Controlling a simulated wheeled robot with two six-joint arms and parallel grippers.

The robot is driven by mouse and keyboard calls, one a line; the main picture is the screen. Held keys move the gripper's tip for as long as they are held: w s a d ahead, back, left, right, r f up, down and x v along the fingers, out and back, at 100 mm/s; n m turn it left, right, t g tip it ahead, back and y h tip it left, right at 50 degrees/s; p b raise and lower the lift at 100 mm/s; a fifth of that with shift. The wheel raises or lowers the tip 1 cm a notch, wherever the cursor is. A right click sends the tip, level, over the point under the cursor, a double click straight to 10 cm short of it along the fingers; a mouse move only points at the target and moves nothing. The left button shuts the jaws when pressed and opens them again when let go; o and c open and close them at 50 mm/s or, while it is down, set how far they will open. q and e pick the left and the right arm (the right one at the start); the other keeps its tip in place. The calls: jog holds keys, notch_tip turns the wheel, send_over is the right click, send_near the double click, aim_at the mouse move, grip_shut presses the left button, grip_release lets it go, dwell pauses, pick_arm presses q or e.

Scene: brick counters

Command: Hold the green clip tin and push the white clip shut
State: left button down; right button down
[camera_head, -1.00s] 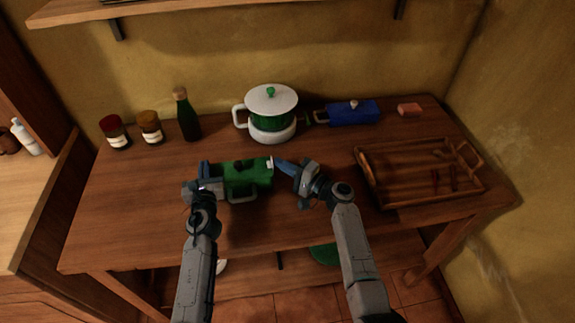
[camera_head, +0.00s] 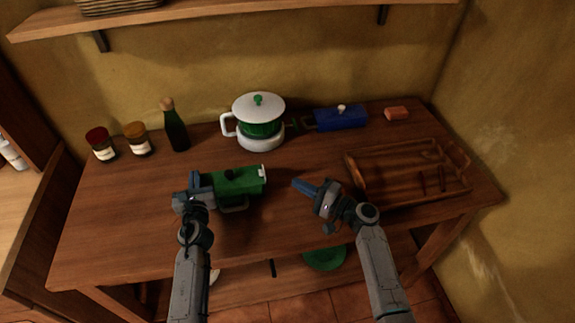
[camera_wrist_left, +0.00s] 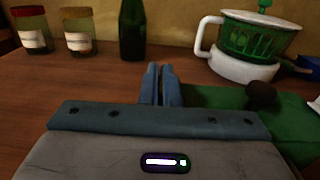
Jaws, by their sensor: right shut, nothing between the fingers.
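The green clip tin (camera_head: 238,182) lies on the table left of centre, with a dark knob on top and a pale loop at its front. The white clip (camera_head: 263,172) stands at its right end; I cannot tell if it is fully shut. My left gripper (camera_head: 195,183) is at the tin's left end.
A white and green pot (camera_head: 260,139) stands behind the tin, with a blue box (camera_head: 340,119) to its right. A bottle (camera_head: 176,132) and two jars (camera_head: 137,140) stand back left. A wooden tray (camera_head: 405,197) is right of my right gripper.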

pick_arm(q)
jog(key=c, duration=1.6)
grip_release()
